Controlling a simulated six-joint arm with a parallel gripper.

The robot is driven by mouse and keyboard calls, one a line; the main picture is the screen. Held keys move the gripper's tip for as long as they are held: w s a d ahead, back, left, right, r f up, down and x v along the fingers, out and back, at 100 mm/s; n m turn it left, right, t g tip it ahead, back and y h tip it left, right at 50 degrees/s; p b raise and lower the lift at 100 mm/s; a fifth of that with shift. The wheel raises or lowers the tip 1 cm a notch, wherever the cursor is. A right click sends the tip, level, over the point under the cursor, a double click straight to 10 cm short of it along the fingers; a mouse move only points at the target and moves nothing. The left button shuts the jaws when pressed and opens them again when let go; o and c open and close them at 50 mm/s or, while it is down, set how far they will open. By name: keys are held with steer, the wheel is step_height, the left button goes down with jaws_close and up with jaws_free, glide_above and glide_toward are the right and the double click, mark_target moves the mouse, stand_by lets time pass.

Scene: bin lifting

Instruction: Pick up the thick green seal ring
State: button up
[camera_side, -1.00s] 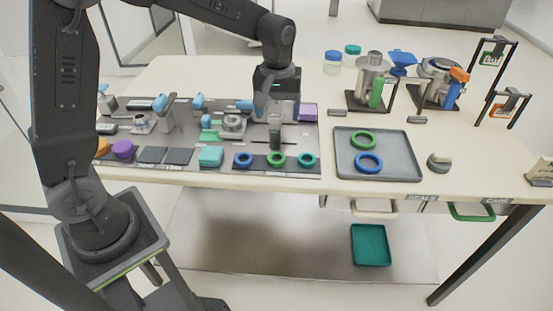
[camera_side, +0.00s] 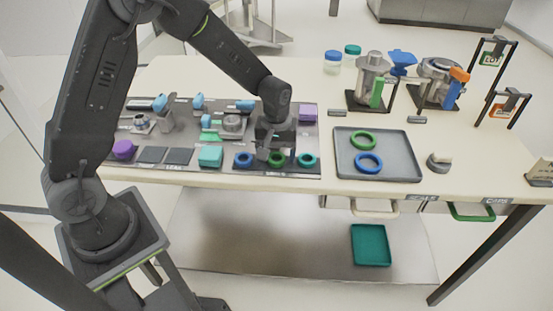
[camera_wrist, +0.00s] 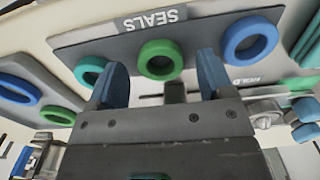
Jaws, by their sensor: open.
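The green seal ring (camera_side: 283,161) with a thick band lies on the dark mat at the table's front edge, between a blue ring (camera_side: 243,166) and a teal ring (camera_side: 308,166). My gripper (camera_side: 270,153) is just above it, pointing down, and partly hides it in the side view. In the wrist view my gripper (camera_wrist: 161,76) is open and empty, its blue fingers apart. The green ring (camera_wrist: 160,45) shows in the gap between them, toward the SEALS label. I cannot tell the exact height left between fingertips and ring. Another, thinner green ring (camera_side: 363,149) lies in the grey tray.
The grey tray (camera_side: 402,168) right of the mat also holds a blue ring (camera_side: 368,172). Teal block (camera_side: 210,156), dark pads and metal fittings fill the mat to the left. Two jars, metal devices and small stands are at the back right. Table between tray and devices is mostly clear.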

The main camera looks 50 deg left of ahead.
steer(key=shift+f, duration=0.65)
steer(key=c, duration=1)
